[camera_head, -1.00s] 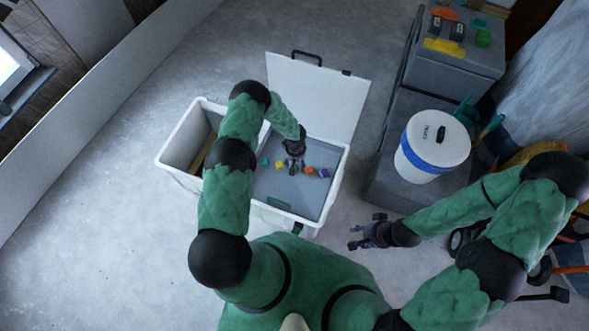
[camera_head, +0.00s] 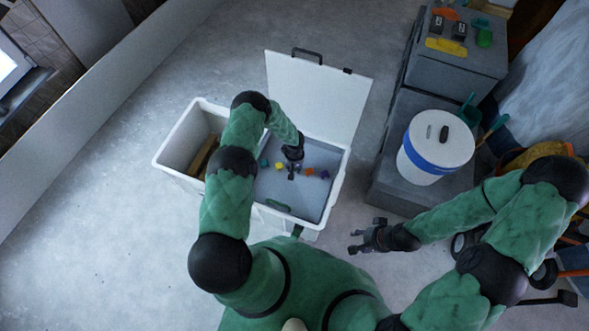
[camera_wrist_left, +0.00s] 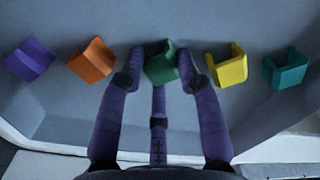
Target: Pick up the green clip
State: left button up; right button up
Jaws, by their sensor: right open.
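The green clip (camera_wrist_left: 160,66) lies between the fingertips of my left gripper (camera_wrist_left: 163,62) in the left wrist view, with a fingertip close against each side. I cannot tell if the fingers grip it. In the head view my left gripper (camera_head: 292,170) reaches down into the grey-floored compartment of the white box, and the green clip is hidden there. My right gripper (camera_head: 368,236) is open and empty, to the right of the box.
In the left wrist view a purple clip (camera_wrist_left: 29,60) and an orange clip (camera_wrist_left: 91,60) lie left of the green one, a yellow clip (camera_wrist_left: 230,67) and a teal clip (camera_wrist_left: 287,69) right. The white box (camera_head: 283,224) has a raised lid (camera_head: 318,95). A white bucket (camera_head: 437,146) stands right.

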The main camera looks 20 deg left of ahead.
pick_arm(q)
notch_tip(320, 180, up, 10)
jog(key=p, duration=0.4)
jog(key=shift+p, duration=0.3)
dwell(0.4)
